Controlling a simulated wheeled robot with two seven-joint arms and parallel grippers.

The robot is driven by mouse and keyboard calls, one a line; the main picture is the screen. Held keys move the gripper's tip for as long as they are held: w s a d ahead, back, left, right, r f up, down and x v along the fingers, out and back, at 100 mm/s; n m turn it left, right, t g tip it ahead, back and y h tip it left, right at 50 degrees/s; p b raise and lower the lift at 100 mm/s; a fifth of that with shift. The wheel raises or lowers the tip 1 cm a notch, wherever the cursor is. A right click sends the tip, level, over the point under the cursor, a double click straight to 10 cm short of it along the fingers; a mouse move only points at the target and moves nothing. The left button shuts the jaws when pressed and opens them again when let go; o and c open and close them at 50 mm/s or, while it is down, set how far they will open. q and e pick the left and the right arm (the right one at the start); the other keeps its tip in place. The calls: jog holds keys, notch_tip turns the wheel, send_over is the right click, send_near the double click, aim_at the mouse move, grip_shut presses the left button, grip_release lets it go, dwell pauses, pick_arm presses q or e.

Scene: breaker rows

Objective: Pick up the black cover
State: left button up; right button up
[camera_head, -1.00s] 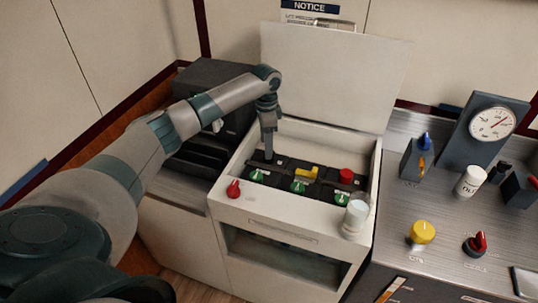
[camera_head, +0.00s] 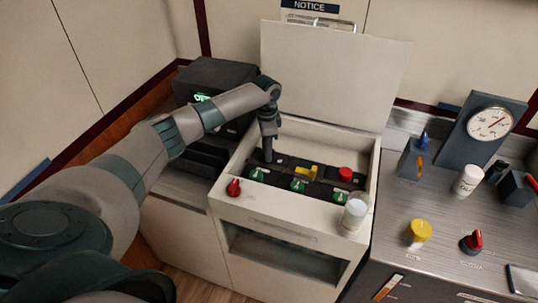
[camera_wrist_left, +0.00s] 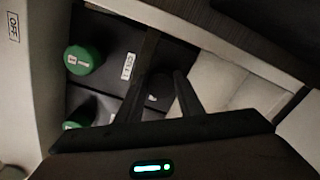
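My left gripper (camera_head: 267,152) points down into the open white box, at the far left of the dark breaker rows (camera_head: 322,193). In the left wrist view, its two fingers (camera_wrist_left: 160,78) stand apart. A small dark rounded piece (camera_wrist_left: 159,90) shows between them, and it may be the black cover. I cannot tell whether the fingers touch it. A green knob (camera_wrist_left: 84,59) is beside the fingers, with a small white label between. In the head view, the cover is not distinct from the dark rows and gripper. My right gripper is not in view.
The box's white lid (camera_head: 330,75) stands open behind. Green knobs (camera_head: 297,186), a yellow handle (camera_head: 306,172) and a red button (camera_head: 345,174) sit in the rows. A red knob (camera_head: 233,187) and a white cylinder (camera_head: 355,212) are on the front rim. The metal counter (camera_head: 445,205) is at right.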

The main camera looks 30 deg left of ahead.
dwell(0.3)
pick_arm(q)
jog(key=shift+r+b, duration=0.3)
jog(key=shift+r, duration=0.15)
jog(key=r, duration=0.1)
jog(key=r+b, duration=0.1)
jog(key=r, duration=0.1)
jog(key=shift+w+d+r+b, duration=0.15)
jog(key=shift+d+b, duration=0.15)
jog(key=shift+d, duration=0.05)
jog(key=w+d+r+b, duration=0.2)
jog(key=d+r+b, duration=0.1)
jog(key=d+r, duration=0.4)
jog(key=d, duration=0.3)
jog(key=shift+d, duration=0.4)
jog(key=shift+s, duration=0.1)
